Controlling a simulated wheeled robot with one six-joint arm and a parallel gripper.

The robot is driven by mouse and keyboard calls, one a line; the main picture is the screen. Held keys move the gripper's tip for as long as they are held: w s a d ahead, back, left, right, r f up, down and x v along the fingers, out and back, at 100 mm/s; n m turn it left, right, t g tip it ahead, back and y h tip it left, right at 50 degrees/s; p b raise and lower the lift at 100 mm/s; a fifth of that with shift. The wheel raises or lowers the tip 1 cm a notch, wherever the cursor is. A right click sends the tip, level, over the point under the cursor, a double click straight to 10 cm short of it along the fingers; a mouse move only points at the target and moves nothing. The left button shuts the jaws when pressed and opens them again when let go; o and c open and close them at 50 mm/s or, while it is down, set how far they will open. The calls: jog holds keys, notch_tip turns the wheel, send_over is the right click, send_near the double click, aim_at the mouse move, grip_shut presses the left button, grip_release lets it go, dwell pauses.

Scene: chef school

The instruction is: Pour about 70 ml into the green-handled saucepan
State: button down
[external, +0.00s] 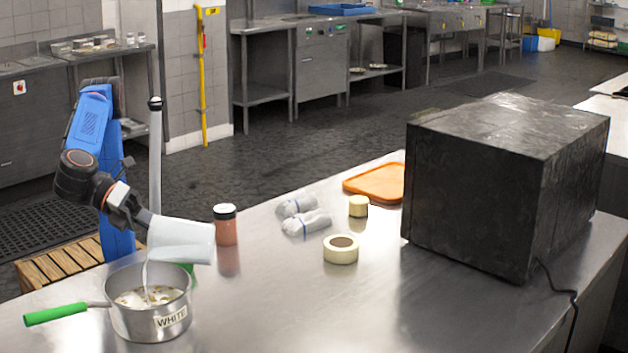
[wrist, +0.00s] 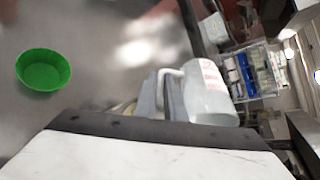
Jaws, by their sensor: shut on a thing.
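The saucepan (external: 150,322) is steel, with a green handle (external: 55,313) pointing left and a label reading "WHITE". It stands on the steel counter at the lower left of the external view. My gripper (external: 146,220) is shut on a pale measuring jug (external: 185,242), tipped on its side above the pan. The jug also shows in the wrist view (wrist: 207,95), with red markings and a handle between the fingers (wrist: 172,95). A thin white stream runs from the jug into the pan, where whitish liquid with brownish patches lies. The jug's liquid level is hidden.
A green bowl (wrist: 43,72) stands on the counter, mostly hidden behind the jug in the external view. The front middle is clear.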

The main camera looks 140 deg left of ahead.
jog(key=shift+w+a+f+g, duration=0.1)
jog(key=shift+w+a+g, duration=0.2)
jog(key=shift+a, duration=0.1)
jog(key=shift+w+a+f+g+h, duration=0.25)
jog(key=shift+g+h, duration=0.15)
jog(key=shift+h, duration=0.2)
jog(key=shift+s+d+f+g, duration=0.1)
jog(key=shift+f+g, duration=0.05)
jog(key=shift+g, duration=0.15)
jog(key=shift+n+g+h, duration=0.3)
jog(key=shift+h, duration=0.1)
jog(key=shift+f+g+h, duration=0.35)
jog(key=shift+g+h, duration=0.15)
jog(key=shift+h, duration=0.1)
jog(key=shift+b, duration=0.3)
jog(key=shift+s+r+g+h, duration=0.1)
jog(key=shift+r+g+h, duration=0.1)
jog(key=shift+g+h, duration=0.1)
dwell(0.4)
